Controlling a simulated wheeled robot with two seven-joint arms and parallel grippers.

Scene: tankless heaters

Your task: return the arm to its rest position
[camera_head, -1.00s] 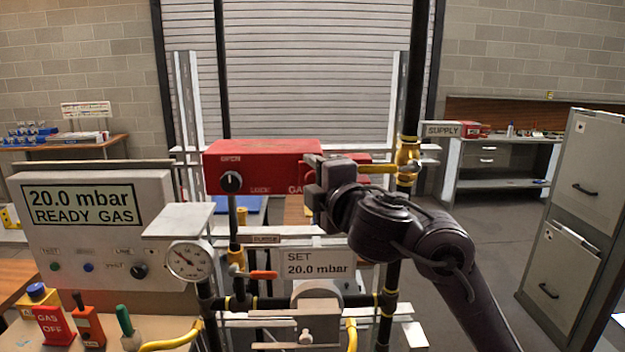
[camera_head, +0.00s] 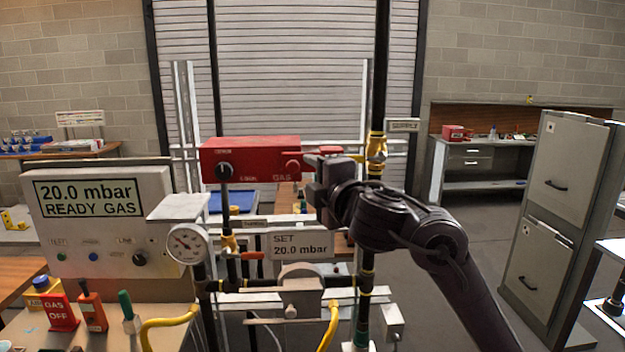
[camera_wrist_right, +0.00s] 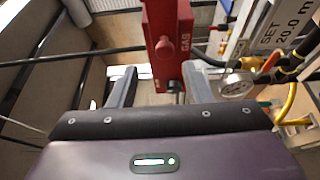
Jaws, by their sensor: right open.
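My right arm (camera_head: 430,235) comes in from the lower right in the head view. Its gripper (camera_head: 312,180) is by the right end of the red gas box (camera_head: 250,160). In the right wrist view the gripper (camera_wrist_right: 158,80) is open, its two fingers well apart. The red box (camera_wrist_right: 167,35) shows beyond and between the fingers, with nothing held. I cannot tell from these views whether a finger touches the box. My left gripper is not in view.
The yellow valve (camera_head: 376,150) on the vertical pipe is close to my right gripper. A pressure gauge (camera_head: 187,243), a set sign (camera_head: 300,246) and the grey panel (camera_head: 100,215) stand left and below. A filing cabinet (camera_head: 560,200) is at the right, with open floor before it.

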